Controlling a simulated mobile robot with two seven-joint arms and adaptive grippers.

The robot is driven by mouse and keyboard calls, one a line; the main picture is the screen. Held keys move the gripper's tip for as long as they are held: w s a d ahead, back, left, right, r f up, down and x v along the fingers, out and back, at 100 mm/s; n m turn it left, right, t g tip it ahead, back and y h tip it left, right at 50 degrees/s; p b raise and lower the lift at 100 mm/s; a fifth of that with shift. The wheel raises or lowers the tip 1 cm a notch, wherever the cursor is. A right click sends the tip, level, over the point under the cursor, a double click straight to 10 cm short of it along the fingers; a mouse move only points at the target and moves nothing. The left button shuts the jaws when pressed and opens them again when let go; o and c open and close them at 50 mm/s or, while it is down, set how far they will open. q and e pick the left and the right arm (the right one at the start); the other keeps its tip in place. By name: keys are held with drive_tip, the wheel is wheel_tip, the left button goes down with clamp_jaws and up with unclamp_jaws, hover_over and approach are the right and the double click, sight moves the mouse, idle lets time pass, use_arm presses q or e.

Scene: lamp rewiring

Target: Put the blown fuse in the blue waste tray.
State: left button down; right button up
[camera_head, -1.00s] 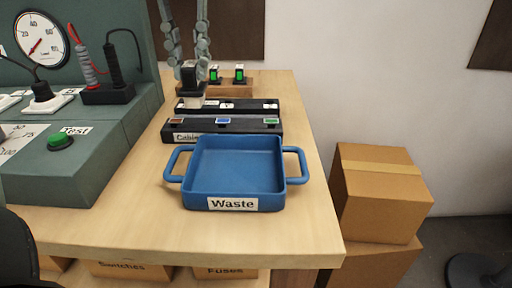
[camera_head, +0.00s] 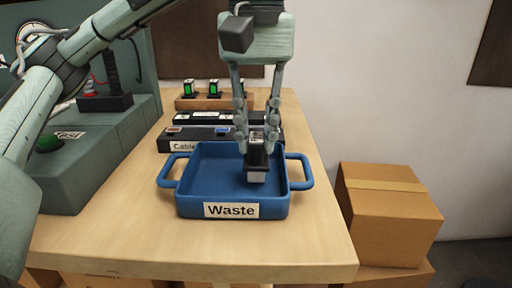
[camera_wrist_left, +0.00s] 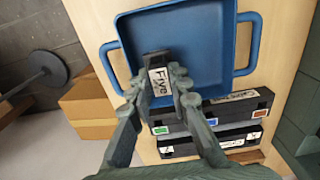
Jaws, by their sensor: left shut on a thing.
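The blue waste tray (camera_head: 212,165), labelled "Waste", sits on the workbench with a handle on each side; the left wrist view also shows it (camera_wrist_left: 205,35). My left gripper (camera_head: 257,140) points down over the tray's right half. It is shut on a dark block-shaped fuse (camera_head: 257,160) with a pale lower end. In the left wrist view the fuse (camera_wrist_left: 158,68) carries a white label and is between the fingertips, in front of the tray floor. I cannot tell whether it touches the floor. My right gripper is not in view.
Behind the tray lie two black strips (camera_head: 205,133), the nearer with coloured squares. Beyond them a wooden rack (camera_head: 200,102) holds green-windowed fuses. A teal test panel (camera_head: 100,145) stands at the left. Cardboard boxes (camera_head: 388,215) stand right of the bench.

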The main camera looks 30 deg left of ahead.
sight(256, 137)
use_arm(q)
drive_tip(key=shift+f, duration=0.65)
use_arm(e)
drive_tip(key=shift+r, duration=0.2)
use_arm(q)
drive_tip(key=shift+f, duration=0.2)
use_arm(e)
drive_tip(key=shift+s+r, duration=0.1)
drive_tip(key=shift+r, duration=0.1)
use_arm(q)
drive_tip(key=c, duration=1.4)
unclamp_jaws()
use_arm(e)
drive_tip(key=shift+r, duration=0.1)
use_arm(q)
drive_tip(key=shift+r, duration=0.15)
drive_tip(key=shift+r, duration=0.2)
drive_tip(key=shift+r+p, duration=2.2)
drive_tip(key=shift+r, duration=3.65)
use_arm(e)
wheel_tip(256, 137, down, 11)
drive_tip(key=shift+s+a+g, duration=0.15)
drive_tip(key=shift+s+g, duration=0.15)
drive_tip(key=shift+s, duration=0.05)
